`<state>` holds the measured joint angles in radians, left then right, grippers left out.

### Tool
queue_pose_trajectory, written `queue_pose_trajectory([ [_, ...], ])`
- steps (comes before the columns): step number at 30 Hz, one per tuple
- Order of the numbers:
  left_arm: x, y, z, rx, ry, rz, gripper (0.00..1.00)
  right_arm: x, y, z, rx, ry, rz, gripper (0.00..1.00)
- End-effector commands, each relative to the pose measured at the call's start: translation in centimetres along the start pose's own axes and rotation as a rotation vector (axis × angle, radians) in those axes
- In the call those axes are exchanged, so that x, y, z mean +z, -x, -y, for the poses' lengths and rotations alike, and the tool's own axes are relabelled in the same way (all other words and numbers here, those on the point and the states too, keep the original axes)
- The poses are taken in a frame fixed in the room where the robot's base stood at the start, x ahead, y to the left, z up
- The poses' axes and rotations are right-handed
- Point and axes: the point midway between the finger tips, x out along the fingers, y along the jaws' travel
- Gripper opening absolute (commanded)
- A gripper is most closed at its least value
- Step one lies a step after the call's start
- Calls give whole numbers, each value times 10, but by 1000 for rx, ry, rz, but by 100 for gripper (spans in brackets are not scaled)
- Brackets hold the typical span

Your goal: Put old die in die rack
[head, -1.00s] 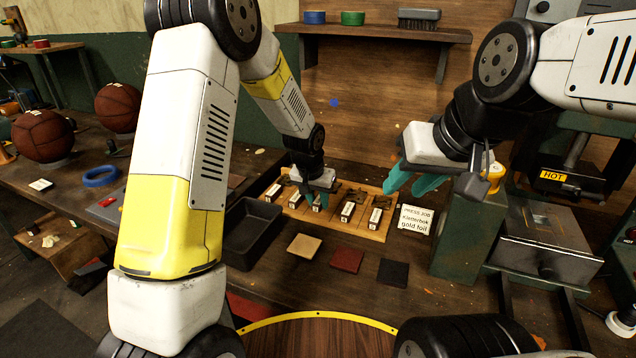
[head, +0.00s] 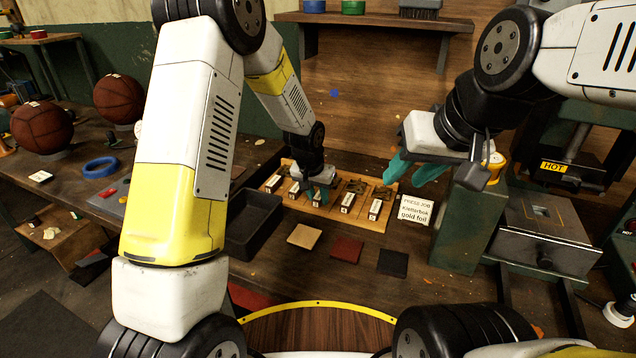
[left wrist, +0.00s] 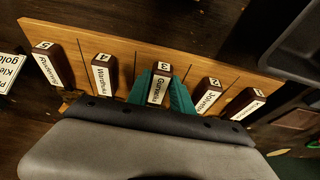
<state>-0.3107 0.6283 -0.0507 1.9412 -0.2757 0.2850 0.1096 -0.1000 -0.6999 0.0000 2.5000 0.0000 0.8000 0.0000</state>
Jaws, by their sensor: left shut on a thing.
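The wooden die rack (head: 378,222) lies on the bench and holds a row of small dark blocks with white name labels. In the left wrist view the rack (left wrist: 125,42) shows blocks numbered 1 to 5. My left gripper (head: 318,194) is low over the rack's middle. Its teal fingers (left wrist: 160,92) are shut on the block numbered 3 (left wrist: 160,83), which stands in line with the others. Which die is the old one I cannot tell. My right gripper (head: 414,172) is open and empty, above the right end of the rack.
An empty dark tray (head: 252,226) stands left of the rack. Tan, red and black leather squares (head: 346,249) lie in front. A "PRESS JOB, gold foil" card (head: 415,209) is to the right, before the hot press (head: 545,235). Leather balls (head: 42,126) sit at left.

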Motion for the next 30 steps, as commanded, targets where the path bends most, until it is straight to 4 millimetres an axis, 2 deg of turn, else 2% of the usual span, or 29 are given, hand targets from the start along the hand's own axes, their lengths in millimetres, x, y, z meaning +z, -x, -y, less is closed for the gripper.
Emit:
queue_pose_trajectory([
  [4,0,-2,0,0,0,-2,0,0,0,0,0,0,0,36],
  [5,0,-2,0,0,0,-2,31,0,0,0,0,0,0,36],
  [8,0,-2,0,0,0,-2,51,0,0,0,0,0,0,36],
  [9,0,-2,0,0,0,-1,52,0,0,0,0,0,0,36],
  [17,2,-2,0,0,0,2,52,0,0,0,0,0,0,36],
  [20,1,4,0,0,1,-1,52,0,0,0,0,0,0,36],
  [30,0,59,0,0,0,-4,52,0,0,0,0,0,0,36],
])
